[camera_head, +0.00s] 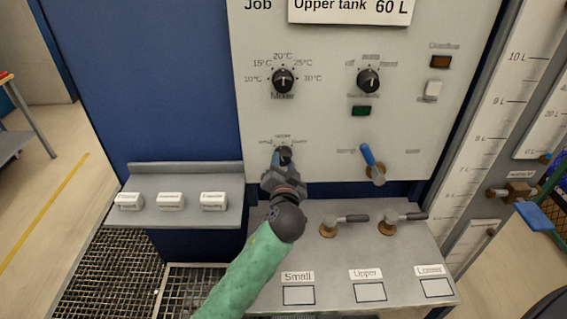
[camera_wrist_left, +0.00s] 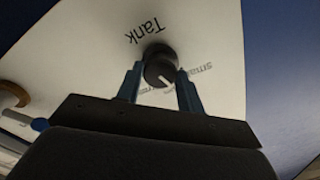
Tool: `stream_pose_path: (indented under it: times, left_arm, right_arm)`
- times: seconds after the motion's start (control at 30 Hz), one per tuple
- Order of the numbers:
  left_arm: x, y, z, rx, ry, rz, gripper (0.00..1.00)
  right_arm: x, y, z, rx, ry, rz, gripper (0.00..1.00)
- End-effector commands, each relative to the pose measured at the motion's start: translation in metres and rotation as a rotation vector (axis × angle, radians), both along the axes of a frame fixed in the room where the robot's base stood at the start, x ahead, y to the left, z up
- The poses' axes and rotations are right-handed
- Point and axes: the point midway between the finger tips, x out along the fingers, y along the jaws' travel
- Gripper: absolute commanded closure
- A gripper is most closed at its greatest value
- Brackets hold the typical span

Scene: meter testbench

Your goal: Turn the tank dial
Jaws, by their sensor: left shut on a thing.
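The tank dial is a round black knob on the white panel, with a white pointer line, under the upside-down word "Tank" in the left wrist view (camera_wrist_left: 158,68). In the head view the dial (camera_head: 284,152) is mostly hidden by my left gripper (camera_head: 283,158) at the panel's lower left. The two fingers of the left gripper, which also shows in the left wrist view (camera_wrist_left: 158,84), stand on either side of the dial and are shut on it. The pointer slants toward the small printed labels. My right gripper is not in view.
Above are the mixer dial (camera_head: 283,80) and another black dial (camera_head: 368,80). A blue-handled lever (camera_head: 372,163) is to the right. Valves with dark handles (camera_head: 340,220) stand on the grey shelf (camera_head: 330,262). A small ledge (camera_head: 185,218) with white labelled blocks is at left.

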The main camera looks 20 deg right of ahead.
Motion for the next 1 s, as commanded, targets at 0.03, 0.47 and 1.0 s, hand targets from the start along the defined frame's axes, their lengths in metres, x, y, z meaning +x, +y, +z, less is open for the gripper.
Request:
stream_pose_path:
  times: [0.03,0.47,1.0]
  left_arm:
    - [0.001,0.000,0.002,0.035,-0.009,0.001,0.85]
    - [0.000,0.000,0.001,0.254,-0.073,0.000,0.85]
    - [0.000,0.000,0.000,0.292,-0.085,0.000,0.85]
  right_arm:
    - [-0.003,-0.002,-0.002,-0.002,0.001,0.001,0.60]
    - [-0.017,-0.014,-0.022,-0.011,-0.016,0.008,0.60]
    - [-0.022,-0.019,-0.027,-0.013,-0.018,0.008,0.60]
